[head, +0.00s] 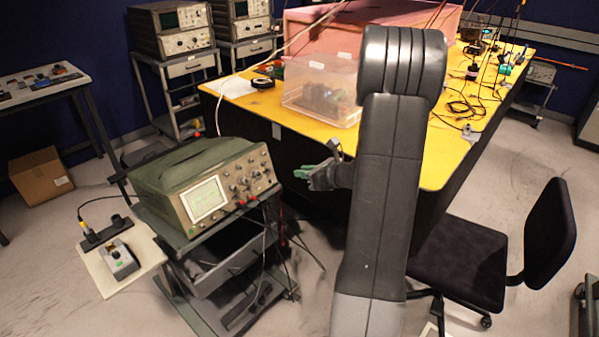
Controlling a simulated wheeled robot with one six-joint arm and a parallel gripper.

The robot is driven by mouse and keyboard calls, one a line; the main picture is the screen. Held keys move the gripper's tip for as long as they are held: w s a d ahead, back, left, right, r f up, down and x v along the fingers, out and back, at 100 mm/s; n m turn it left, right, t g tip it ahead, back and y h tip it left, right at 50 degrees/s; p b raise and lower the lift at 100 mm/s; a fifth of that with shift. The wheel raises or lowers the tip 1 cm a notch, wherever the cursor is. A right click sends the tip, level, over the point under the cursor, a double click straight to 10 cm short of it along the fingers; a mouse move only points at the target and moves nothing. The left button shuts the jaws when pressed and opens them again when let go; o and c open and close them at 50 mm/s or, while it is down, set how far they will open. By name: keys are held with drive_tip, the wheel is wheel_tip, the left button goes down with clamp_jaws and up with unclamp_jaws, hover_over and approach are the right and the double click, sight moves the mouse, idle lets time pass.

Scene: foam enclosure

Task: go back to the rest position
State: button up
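My arm rises through the middle of the head view, bent at the top, and hides part of what lies behind it. My gripper (318,176) shows at the left side of the arm, in front of the dark side of the yellow table (440,155). Its fingers look grey and green and point left. It is small here and partly hidden by the arm, so I cannot tell whether it is open or shut. I see no object clearly held in it.
A green oscilloscope (205,185) stands on a cart left of my gripper. A clear plastic box (322,88) and a pink foam block (370,20) are on the table. A black chair (460,262) stands at right. A cardboard box (40,176) lies at far left.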

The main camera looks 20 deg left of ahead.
sight(266, 169)
drive_tip(key=shift+a, duration=0.1)
drive_tip(key=p+x, duration=0.1)
drive_tip(key=x, duration=1.2)
drive_tip(key=shift+w+a+f, duration=0.1)
drive_tip(key=shift+a, duration=0.05)
drive_tip(key=shift+a+p, duration=0.2)
drive_tip(key=shift+p, duration=0.1)
drive_tip(key=shift+s, duration=0.3)
